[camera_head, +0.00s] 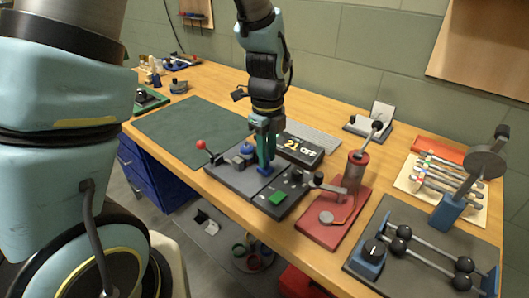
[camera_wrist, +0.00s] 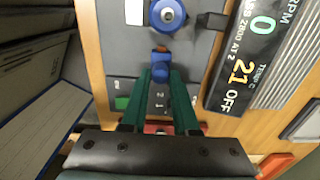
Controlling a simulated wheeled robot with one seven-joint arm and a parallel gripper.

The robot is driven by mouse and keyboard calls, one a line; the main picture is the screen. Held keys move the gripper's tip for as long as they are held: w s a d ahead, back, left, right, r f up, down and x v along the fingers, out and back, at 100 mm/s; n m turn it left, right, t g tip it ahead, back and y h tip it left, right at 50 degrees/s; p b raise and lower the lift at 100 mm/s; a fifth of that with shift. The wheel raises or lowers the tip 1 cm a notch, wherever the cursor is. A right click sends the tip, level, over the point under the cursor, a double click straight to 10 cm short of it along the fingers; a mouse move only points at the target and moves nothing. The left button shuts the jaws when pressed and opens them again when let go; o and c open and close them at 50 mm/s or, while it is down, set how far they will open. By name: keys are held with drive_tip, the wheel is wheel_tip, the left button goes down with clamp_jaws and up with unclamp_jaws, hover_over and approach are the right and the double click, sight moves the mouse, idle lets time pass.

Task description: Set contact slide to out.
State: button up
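A dark grey control panel (camera_head: 228,178) lies near the table's front edge. In the wrist view a small blue block (camera_wrist: 160,66), probably the contact slide's handle, sits on the panel (camera_wrist: 118,52) below a round blue knob (camera_wrist: 167,14). My gripper (camera_wrist: 160,76) points down at the panel, its two green fingers on either side of the blue block. Whether the fingertips touch it I cannot tell. The head view shows my gripper (camera_head: 266,170) low over the panel; the fingers mostly hide the block there. Markings 1 and 2 show between the fingers.
A display (camera_head: 300,148) reading 21 OFF stands close behind my gripper, right of it in the wrist view. A red-balled lever (camera_head: 201,145) is to the left. A green button (camera_head: 277,198) and a red stand (camera_head: 333,212) are to the right. The green mat (camera_head: 190,128) is clear.

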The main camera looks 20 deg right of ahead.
drive_tip(key=o, duration=0.5)
drive_tip(key=shift+s, duration=0.1)
drive_tip(key=shift+c, duration=0.2)
drive_tip(key=shift+d, duration=0.1)
wheel_tip(320, 180, up, 11)
drive_tip(key=b, duration=0.1)
drive_tip(key=shift+b, duration=0.35)
drive_tip(key=shift+f, duration=0.1)
drive_tip(key=w+a+f+n, duration=0.1)
drive_tip(key=a+f+n, duration=0.2)
drive_tip(key=a+n, duration=1)
drive_tip(key=w+a+f+n+t, duration=0.1)
drive_tip(key=w+a+f+n, duration=0.1)
drive_tip(key=a+n, duration=1.2)
drive_tip(key=shift+w+f+n+t, duration=0.2)
drive_tip(key=shift+f+n+t, duration=0.15)
drive_tip(key=shift+n, duration=0.75)
